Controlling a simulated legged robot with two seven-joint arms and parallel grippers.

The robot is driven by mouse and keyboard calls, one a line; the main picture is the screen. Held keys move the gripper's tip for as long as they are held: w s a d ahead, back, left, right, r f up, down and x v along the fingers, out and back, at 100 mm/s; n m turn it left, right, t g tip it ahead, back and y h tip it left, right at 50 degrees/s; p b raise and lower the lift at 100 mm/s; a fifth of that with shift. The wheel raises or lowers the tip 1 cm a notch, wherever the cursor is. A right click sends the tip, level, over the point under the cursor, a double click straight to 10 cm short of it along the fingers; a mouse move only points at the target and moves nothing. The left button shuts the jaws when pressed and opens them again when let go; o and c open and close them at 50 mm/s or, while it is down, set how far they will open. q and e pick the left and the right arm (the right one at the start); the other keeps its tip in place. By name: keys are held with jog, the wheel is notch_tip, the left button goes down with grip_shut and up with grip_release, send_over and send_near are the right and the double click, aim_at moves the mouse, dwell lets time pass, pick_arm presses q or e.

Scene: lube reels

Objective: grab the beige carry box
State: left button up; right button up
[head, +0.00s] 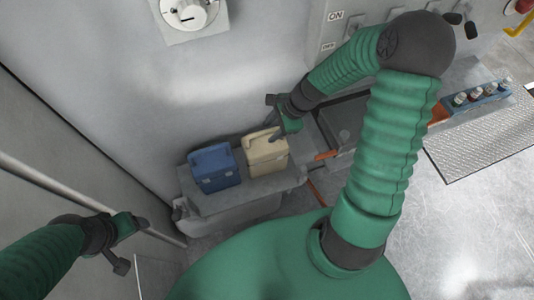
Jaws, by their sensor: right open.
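The beige carry box (267,155) stands on a grey ledge (222,203) against the wall, with its handle on top. My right gripper (275,128) is open at the upper right of the box, close to its handle. I cannot tell whether the fingers are around the handle or touching it. My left gripper (128,243) is low on the left, far from the box and holding nothing visible; its jaw opening is unclear.
A blue carry box (214,168) stands just left of the beige one. A blue tray of bottles (478,97) is at the right. A dial plate (190,15) and a switch panel (345,20) are on the wall.

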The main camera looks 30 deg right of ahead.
aim_at(265, 150)
jog(key=x, duration=0.2)
jog(key=shift+w+a+f, duration=0.15)
jog(key=shift+w+a, duration=0.05)
jog(key=shift+w, duration=0.05)
jog(key=shift+a, duration=0.4)
jog(key=shift+s+r, duration=0.15)
jog(key=shift+r, duration=0.1)
jog(key=shift+d+f, duration=0.45)
jog(key=shift+a+r, duration=0.15)
jog(key=shift+a, duration=0.1)
jog(key=shift+c, duration=1.5)
grip_shut()
